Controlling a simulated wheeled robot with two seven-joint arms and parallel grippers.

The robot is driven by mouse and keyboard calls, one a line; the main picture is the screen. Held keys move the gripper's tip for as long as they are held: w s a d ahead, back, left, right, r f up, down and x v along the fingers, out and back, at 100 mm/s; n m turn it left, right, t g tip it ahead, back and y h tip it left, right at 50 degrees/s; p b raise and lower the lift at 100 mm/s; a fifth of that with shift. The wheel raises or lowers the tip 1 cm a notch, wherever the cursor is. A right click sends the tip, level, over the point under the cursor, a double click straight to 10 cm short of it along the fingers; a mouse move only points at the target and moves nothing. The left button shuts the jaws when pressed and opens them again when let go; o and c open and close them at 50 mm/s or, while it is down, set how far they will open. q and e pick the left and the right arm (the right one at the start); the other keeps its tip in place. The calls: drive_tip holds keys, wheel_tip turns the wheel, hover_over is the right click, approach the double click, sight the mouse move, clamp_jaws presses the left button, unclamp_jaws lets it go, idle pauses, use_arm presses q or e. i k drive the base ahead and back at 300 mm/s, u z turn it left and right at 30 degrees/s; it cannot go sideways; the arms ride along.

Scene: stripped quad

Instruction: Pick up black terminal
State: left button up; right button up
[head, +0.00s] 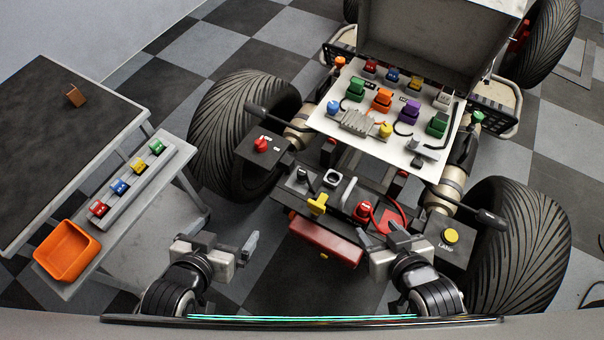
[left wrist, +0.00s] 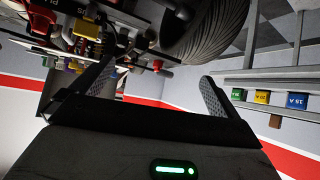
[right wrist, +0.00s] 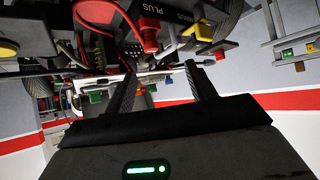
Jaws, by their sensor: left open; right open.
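The black terminal (head: 302,175) stands at the left of the dark battery panel between the buggy's front wheels. A red terminal (head: 362,210) with a red cable is at the panel's right end, near a PLUS label; it also shows in the right wrist view (right wrist: 149,36). I cannot clearly make out the black terminal in either wrist view. My left gripper (head: 230,245) is open and empty, in front of the panel and to its lower left. My right gripper (head: 382,236) is open and empty, just in front of the panel's right end, nearest the red terminal.
A yellow T-handle (head: 318,204) and a grey ring (head: 332,179) sit between the terminals. A red bar (head: 325,241) lies along the panel's front. Behind is a white board (head: 340,122) with coloured parts. An orange bin (head: 68,251) stands on the left bench. Large tyres (head: 245,135) flank the panel.

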sight(301, 171)
drive_tip(key=u, duration=2.6)
drive_tip(key=k, duration=0.8)
drive_tip(key=z, duration=1.35)
